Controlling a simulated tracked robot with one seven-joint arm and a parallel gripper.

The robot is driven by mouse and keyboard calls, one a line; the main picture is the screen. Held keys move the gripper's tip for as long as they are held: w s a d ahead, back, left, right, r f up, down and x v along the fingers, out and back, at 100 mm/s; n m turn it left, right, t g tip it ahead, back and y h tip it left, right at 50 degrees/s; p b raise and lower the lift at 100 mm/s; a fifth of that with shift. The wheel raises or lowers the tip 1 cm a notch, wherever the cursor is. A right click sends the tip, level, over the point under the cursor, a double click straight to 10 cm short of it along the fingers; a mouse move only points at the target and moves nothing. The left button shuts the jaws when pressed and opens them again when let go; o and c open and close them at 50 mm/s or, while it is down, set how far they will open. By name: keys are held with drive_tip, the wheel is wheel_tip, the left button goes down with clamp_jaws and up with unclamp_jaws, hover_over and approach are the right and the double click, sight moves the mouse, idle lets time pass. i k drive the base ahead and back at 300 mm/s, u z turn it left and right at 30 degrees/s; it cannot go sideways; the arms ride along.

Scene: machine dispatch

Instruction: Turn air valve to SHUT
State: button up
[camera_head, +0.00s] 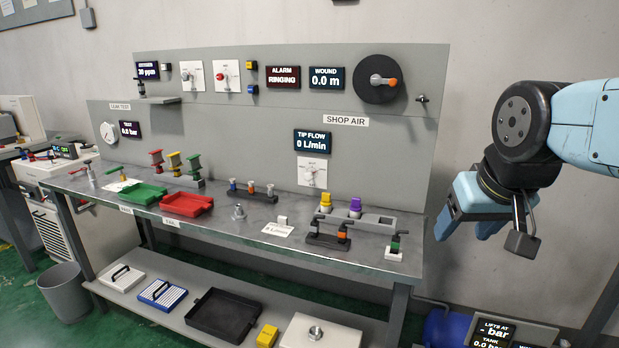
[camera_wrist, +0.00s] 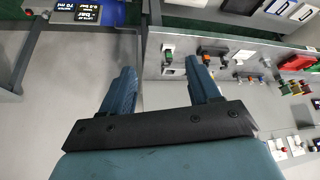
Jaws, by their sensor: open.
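A SHOP AIR label (camera_head: 346,121) is on the grey back panel. Near it are a dial (camera_head: 312,172) under the TIP FLOW display and a small dark fitting (camera_head: 422,98) at the panel's right edge. A small block with a black lever and green band (camera_head: 396,243) stands at the bench's right front corner. I cannot tell which of these is the air valve, and no SHUT marking is readable. My gripper (camera_head: 466,222) is open and empty, right of the bench and apart from it. The wrist view shows its two blue fingers (camera_wrist: 160,72) spread with nothing between them.
The bench (camera_head: 250,228) holds red and green trays, several small fittings and colored-top parts. A black reel with orange handle (camera_head: 378,80) is on the panel. A lower shelf (camera_head: 180,318) holds trays. Display boxes (camera_head: 492,333) stand at lower right. Open space surrounds my gripper.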

sight(308, 177)
drive_tip(key=z, duration=0.05)
drive_tip(key=i, duration=0.55)
drive_tip(key=u, duration=1.1)
